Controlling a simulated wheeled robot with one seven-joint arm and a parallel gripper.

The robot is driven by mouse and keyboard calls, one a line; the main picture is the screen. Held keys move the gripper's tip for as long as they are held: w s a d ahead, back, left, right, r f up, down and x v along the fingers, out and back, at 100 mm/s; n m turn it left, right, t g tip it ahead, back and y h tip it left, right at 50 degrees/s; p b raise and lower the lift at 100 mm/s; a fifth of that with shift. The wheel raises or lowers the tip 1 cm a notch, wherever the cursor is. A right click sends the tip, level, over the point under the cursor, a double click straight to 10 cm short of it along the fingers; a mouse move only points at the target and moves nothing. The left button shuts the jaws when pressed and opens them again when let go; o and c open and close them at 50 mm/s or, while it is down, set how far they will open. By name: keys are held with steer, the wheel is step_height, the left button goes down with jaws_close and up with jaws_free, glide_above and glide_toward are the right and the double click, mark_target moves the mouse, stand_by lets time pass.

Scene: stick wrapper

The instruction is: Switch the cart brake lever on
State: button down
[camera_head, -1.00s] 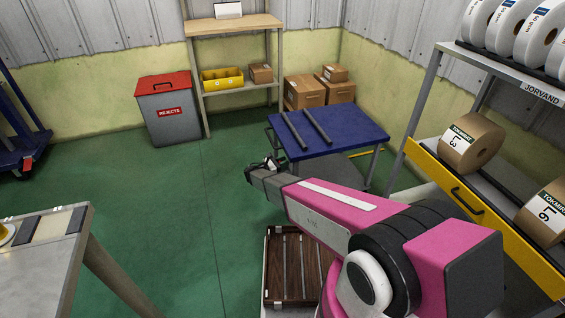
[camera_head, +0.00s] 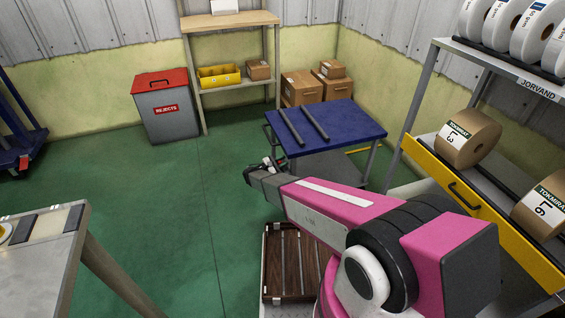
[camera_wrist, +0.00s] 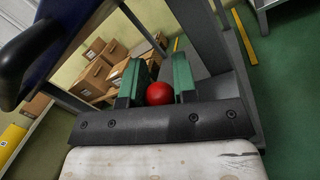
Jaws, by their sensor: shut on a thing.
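The cart (camera_head: 350,124) has a blue top and a grey frame, and stands ahead of me. In the wrist view a round red knob (camera_wrist: 158,94), which looks like the end of the brake lever, sits between the two green fingers of my gripper (camera_wrist: 157,80). My gripper is shut on the knob. In the head view my gripper (camera_head: 268,168) is at the cart's near left side, low beside its frame. The lever's shaft and its exact angle are hidden. The cart's black handle (camera_wrist: 28,58) shows at the left of the wrist view.
Two dark bars (camera_head: 302,124) lie on the cart top. Cardboard boxes (camera_head: 301,88) stand behind it. A roll rack with a yellow shelf front (camera_head: 470,205) is close on the right. A slatted brown tray (camera_head: 287,260) is below my arm.

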steer(key=c, duration=0.9)
jaws_free()
steer(key=shift+w, duration=0.1)
